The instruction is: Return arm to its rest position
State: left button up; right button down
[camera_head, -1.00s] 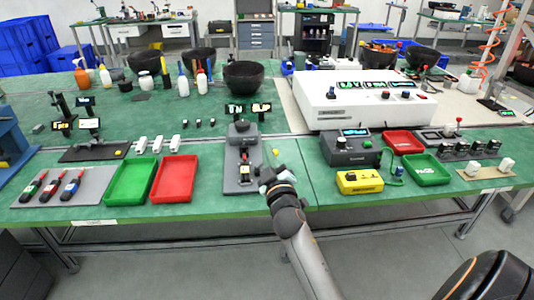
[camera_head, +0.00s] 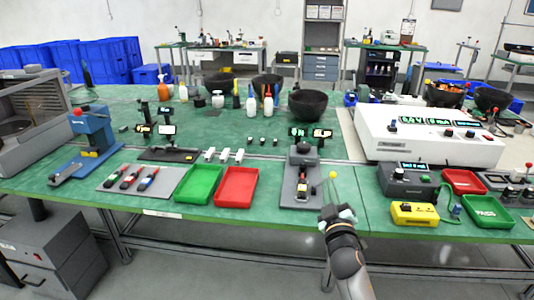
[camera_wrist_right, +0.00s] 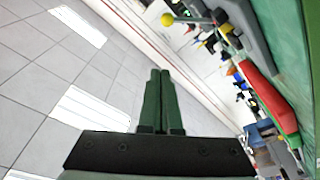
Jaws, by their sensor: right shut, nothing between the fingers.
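My right gripper (camera_head: 338,212) is at the table's front edge, just below and right of the grey test fixture (camera_head: 289,198). In the right wrist view its two green fingers (camera_wrist_right: 158,98) are pressed together with nothing between them. The fixture holds a dark device with a red part (camera_head: 303,184). Its yellow-knobbed lever (camera_head: 332,175) stands at the fixture's right side, apart from the gripper; the yellow knob also shows in the right wrist view (camera_wrist_right: 167,19). My left gripper is in neither view.
Left of the fixture are a red tray (camera_head: 236,201), a green tray (camera_head: 183,197) and a grey mat (camera_head: 110,183) with several devices. To the right are a yellow box (camera_head: 414,213) and a dark instrument (camera_head: 408,188). The floor before the table is clear.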

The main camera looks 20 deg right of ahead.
jog(key=s+a+f+g+y+p, duration=0.4)
jog(key=s+a+f+y+p, duration=0.2)
jog(key=s+a+f, duration=0.6)
pick_arm(q)
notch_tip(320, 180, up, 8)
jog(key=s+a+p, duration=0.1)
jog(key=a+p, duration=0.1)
jog(key=p, duration=0.1)
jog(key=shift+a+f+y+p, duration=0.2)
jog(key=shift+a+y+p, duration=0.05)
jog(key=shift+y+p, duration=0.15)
pick_arm(e)
jog(key=s+a+f+g+y, duration=0.2)
jog(key=s+a+f, duration=0.2)
jog(key=s, duration=0.3)
jog(key=s+a+f+m+g+y, duration=0.1)
jog(key=s+a+f+g+y, duration=0.1)
jog(key=s+a+f, duration=0.2)
jog(key=s+a, duration=0.2)
jog(key=s, duration=0.2)
jog(key=shift+f+g, duration=0.3)
jog(key=shift+g, duration=0.1)
